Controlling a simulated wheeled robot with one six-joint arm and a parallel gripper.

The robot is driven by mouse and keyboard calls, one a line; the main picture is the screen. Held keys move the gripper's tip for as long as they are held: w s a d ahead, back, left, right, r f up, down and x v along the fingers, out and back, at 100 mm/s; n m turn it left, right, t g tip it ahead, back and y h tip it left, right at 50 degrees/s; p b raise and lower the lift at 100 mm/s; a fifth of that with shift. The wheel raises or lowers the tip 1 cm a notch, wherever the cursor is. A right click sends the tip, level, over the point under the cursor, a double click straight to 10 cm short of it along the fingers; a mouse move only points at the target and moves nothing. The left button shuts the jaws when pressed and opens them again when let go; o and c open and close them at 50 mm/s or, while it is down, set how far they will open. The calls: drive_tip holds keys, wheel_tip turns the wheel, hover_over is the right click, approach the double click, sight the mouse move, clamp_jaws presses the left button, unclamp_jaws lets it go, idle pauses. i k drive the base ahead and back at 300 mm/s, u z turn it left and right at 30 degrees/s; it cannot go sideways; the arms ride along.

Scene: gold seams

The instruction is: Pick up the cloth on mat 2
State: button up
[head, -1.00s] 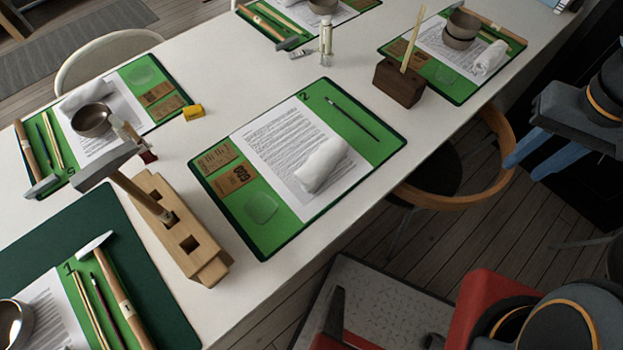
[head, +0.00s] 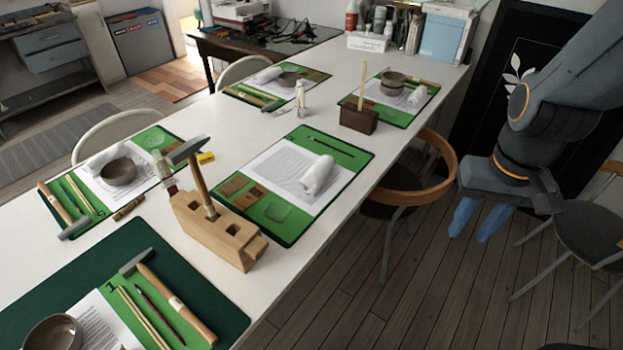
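The white rolled cloth (head: 318,175) lies on the right part of the paper sheet on mat 2 (head: 264,208), a green mat in the middle of the white table. A dark thin tool (head: 330,144) lies along the mat's far side, with brown cards and a clear square piece at its near side. My gripper (head: 476,220), with blue fingers, hangs at the right over the floor, beyond the table edge and a chair. Its fingers are apart with nothing between them, and it is clear of the cloth.
A wooden block with a hammer (head: 222,232) stands left of mat 2. A dark block with sticks (head: 359,118) stands beyond it. A wooden-backed chair (head: 418,190) is at the table edge between cloth and gripper. Other mats hold bowls and tools.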

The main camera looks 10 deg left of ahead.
sight(317, 175)
drive_tip(key=u, duration=0.65)
drive_tip(key=i, duration=1)
drive_tip(key=u, duration=0.6)
drive_tip(key=k, duration=1.1)
drive_tip(key=u, duration=0.55)
drive_tip(key=i, duration=0.7)
drive_tip(key=u, duration=0.25)
